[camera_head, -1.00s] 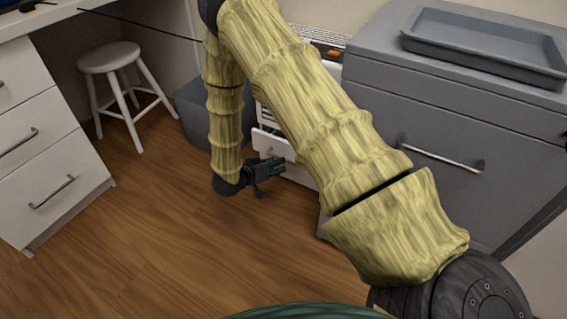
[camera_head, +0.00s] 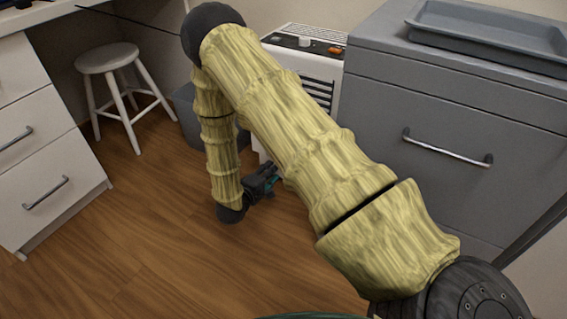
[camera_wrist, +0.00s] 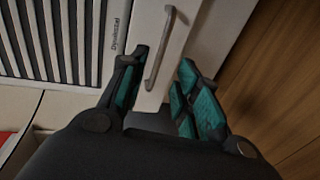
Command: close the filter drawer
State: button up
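The white appliance (camera_head: 322,72) with a slatted front stands beside the grey cabinet in the head view. Its lower part, where the filter drawer is, is mostly hidden by my arm. In the wrist view a pale front panel with a metal bar handle (camera_wrist: 160,50) lies next to the dark slats; I take it for the drawer front. How far the drawer stands out is unclear. My gripper (camera_head: 270,178) is low in front of the appliance. In the wrist view its fingers (camera_wrist: 164,62) are apart, with the handle seen between them. I cannot tell whether they touch it.
The grey cabinet (camera_head: 440,105) with a tray (camera_head: 490,42) stands to the right. A white stool (camera_head: 108,58) and white desk drawers (camera_head: 50,150) are at the left. A dark grey bin (camera_head: 186,105) stands behind my arm. The wooden floor (camera_head: 150,250) in front is clear.

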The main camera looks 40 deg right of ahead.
jog(key=shift+b+x, duration=2.35)
jog(key=shift+x, duration=2.35)
jog(key=shift+c, duration=0.5)
grip_shut()
